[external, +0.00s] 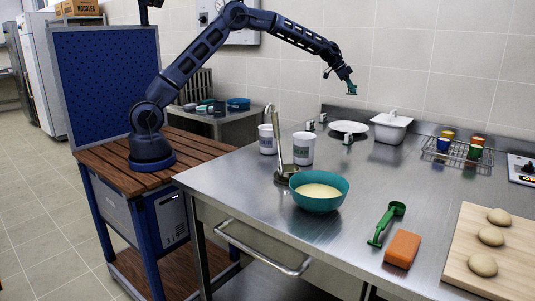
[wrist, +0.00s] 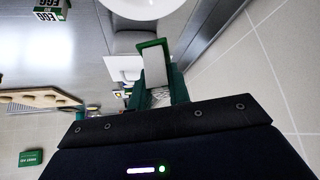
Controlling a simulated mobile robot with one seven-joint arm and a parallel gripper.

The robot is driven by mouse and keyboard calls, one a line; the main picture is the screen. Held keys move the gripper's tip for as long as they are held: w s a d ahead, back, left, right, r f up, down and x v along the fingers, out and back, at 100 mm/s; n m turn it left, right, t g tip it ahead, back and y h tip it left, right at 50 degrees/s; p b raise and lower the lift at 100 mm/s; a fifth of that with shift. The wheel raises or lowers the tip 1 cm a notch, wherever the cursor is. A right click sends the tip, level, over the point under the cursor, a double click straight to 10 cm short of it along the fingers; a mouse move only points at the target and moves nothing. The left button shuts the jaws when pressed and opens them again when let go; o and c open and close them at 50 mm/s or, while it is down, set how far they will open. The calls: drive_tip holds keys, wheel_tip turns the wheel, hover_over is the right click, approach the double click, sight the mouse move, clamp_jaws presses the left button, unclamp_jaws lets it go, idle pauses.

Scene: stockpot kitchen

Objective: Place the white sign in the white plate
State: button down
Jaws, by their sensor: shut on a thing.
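My gripper (external: 351,89) is raised in the air above the back of the steel counter, near the wall and above the white plate (external: 348,127). It is shut on a pale flat panel with green around it, which I take as the white sign (wrist: 155,66); the fingers partly cover it and its face is not readable. The plate lies flat on the counter and looks empty; its rim also shows at the top of the wrist view (wrist: 142,11). The sign is apart from the plate.
A white lidded container (external: 391,128) stands right of the plate. Jars on a wire rack (external: 455,152) are farther right. Two white cups (external: 304,148) and a teal bowl (external: 319,199) stand left and in front.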

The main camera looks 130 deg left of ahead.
wheel_tip(320, 180, down, 18)
drive_tip(key=shift+f, duration=0.2)
idle(0.4)
drive_tip(key=shift+f, duration=0.15)
drive_tip(key=c, duration=1.3)
unclamp_jaws()
drive_tip(key=shift+r, duration=0.2)
drive_tip(key=v, duration=1.2)
